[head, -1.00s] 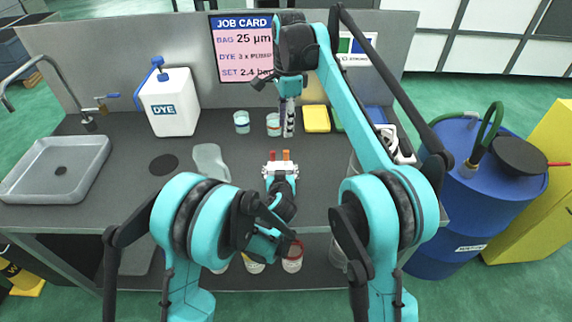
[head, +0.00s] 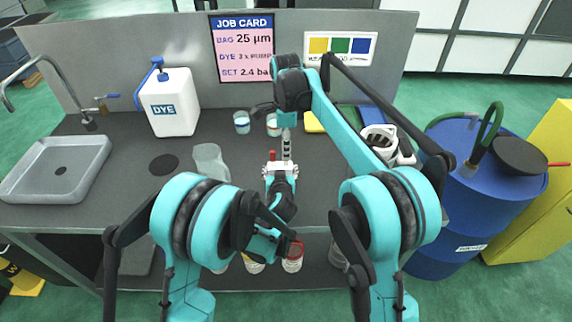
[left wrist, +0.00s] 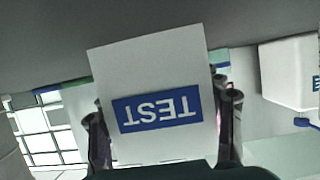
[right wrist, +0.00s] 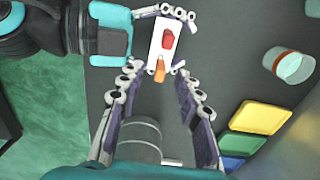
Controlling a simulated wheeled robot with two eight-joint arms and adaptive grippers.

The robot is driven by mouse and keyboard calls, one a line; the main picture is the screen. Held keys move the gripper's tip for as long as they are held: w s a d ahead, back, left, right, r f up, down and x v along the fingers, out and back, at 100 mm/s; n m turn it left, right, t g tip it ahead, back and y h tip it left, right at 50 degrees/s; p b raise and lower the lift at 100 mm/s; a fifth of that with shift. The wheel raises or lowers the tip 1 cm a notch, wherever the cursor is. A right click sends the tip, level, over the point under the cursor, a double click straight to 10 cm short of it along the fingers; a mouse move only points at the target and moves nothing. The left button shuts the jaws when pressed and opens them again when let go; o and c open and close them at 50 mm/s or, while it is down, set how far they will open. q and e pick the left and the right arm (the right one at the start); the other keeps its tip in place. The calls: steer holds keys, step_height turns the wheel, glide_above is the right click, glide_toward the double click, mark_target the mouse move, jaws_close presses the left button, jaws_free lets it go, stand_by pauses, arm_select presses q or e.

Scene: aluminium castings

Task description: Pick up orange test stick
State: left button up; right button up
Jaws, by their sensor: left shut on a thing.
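A white box marked TEST (left wrist: 155,75) is held in my left gripper (head: 280,177), shut on its sides above the table. The orange test stick (right wrist: 160,68) stands out of the box beside a red stick (right wrist: 168,40). In the head view the red stick (head: 272,155) shows, while the orange one is hidden by my right gripper (head: 286,158). In the right wrist view my right gripper (right wrist: 157,86) is open, its fingers apart.
Two small cups (head: 242,122) (head: 273,125) stand behind the box. Yellow (right wrist: 260,116) and green (right wrist: 232,143) pads lie to the right. A dye jug (head: 170,103) and sink (head: 58,170) are further left.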

step_height(320, 180, down, 2)
steer(key=shift+f, duration=0.1)
jaws_close()
step_height(320, 180, up, 10)
stand_by(0.7)
